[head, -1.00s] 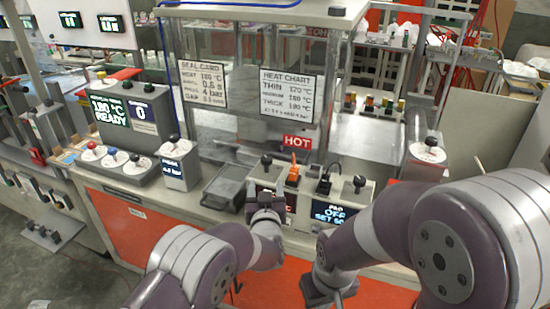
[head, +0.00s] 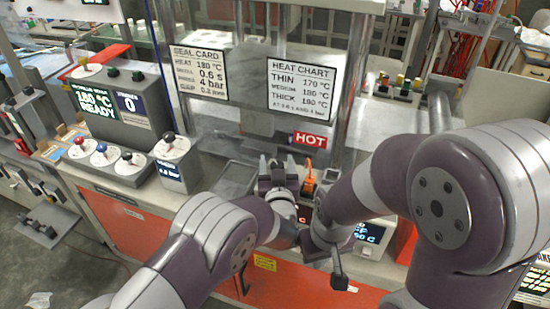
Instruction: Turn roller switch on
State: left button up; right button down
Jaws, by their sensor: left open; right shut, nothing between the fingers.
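The heat-seal machine's front panel carries an orange switch (head: 309,183) with a dark switch (head: 330,177) just right of it. No label naming a roller switch is readable, and my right arm covers much of the panel's right part. My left gripper (head: 278,178) is open at the panel's left part, just left of the orange switch, with no clear contact visible. My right gripper (head: 340,281) is shut and empty, hanging low in front of the machine's orange front. A display (head: 369,233) below the panel is partly hidden by my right arm.
A grey tray (head: 235,180) lies left of my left gripper. A control box with a READY screen (head: 97,102) and several knobs stands further left. A red HOT sign (head: 309,139) is behind the switches. A heat chart (head: 301,88) hangs on the clear guard.

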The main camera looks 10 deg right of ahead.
pick_arm(q)
jog(key=shift+s, duration=0.15)
jog(key=shift+r, duration=0.1)
jog(key=c, duration=0.9)
jog(key=shift+c, duration=0.2)
